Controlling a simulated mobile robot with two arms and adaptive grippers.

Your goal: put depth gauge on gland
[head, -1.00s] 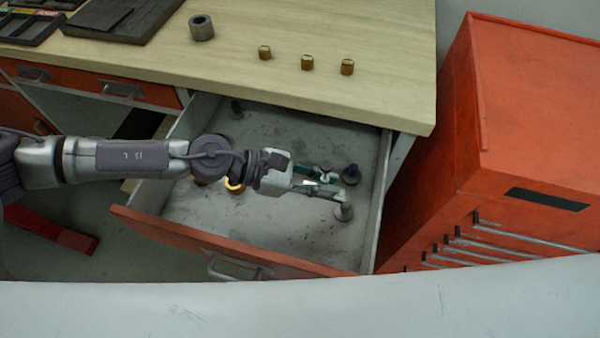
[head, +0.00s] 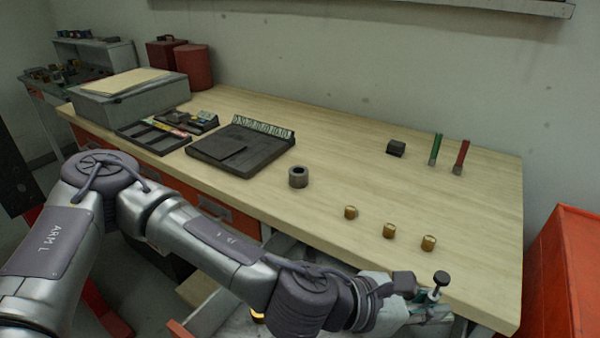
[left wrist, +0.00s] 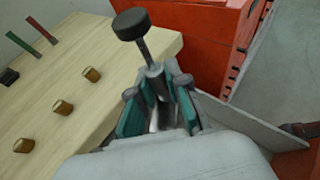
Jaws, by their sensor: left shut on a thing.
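My left gripper (head: 436,300) is shut on a tool with a round black knob (head: 441,278) and a grey metal stem, seemingly the depth gauge. The left wrist view shows the black knob (left wrist: 131,23) above the teal-padded fingers of the gripper (left wrist: 158,108), with the stem tilted between them; the tool's lower end is hidden. The gripper is beside the bench's front edge, over the drawer side. A dark grey hollow cylinder (head: 298,177), perhaps the gland, stands upright on the bench, up and left of the gripper. My right gripper is out of view.
Three brass pieces (head: 389,230) stand near the bench's (head: 330,215) front edge. A dark tray (head: 240,150), a black block (head: 396,148) and green and red sticks (head: 435,150) are farther back. The drawer (head: 210,318) is open below; an orange cabinet (head: 570,270) stands right.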

